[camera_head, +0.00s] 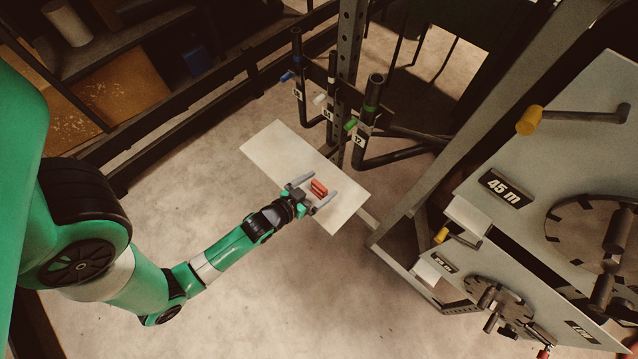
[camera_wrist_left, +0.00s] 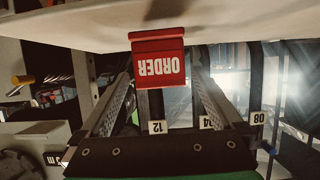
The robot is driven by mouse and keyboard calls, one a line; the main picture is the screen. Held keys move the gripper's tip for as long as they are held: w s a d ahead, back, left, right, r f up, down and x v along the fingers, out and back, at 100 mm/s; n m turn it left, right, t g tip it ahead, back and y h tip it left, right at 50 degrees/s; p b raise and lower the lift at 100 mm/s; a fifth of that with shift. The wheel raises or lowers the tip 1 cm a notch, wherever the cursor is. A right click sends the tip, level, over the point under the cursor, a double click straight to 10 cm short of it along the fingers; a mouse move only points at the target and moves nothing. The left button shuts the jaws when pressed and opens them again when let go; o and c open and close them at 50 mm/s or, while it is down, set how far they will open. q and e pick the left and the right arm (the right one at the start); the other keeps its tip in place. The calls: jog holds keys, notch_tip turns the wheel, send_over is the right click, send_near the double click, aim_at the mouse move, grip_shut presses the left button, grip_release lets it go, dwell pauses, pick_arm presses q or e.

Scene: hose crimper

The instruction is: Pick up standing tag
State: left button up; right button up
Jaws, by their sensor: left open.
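A red standing tag (camera_head: 319,188) is upright on a white board (camera_head: 274,148). In the left wrist view the tag (camera_wrist_left: 157,50) shows the word ORDER upside down, against the pale board (camera_wrist_left: 60,27). My left gripper (camera_head: 322,184) is open, with one finger on each side of the tag in the head view. In the left wrist view the tag lies centred between the open fingers (camera_wrist_left: 160,77), near their tips. I see no finger touching it. My right gripper is not in view.
Behind the board stands a perforated post (camera_head: 349,75) with black hose hooks carrying blue, white and green marks (camera_head: 350,124). Hose reels with a 45 m label (camera_head: 506,188) and a yellow-handled crank (camera_head: 530,119) are at the right. The floor (camera_head: 290,290) in front is clear.

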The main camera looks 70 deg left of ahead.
aim_at(326, 181)
pick_arm(q)
jog(key=x, duration=0.3)
jog(key=shift+w+a+f+b, duration=0.15)
jog(key=shift+w+b, duration=0.1)
jog(key=shift+b, duration=0.1)
jog(key=c, duration=1.3)
jog(key=shift+c, duration=0.2)
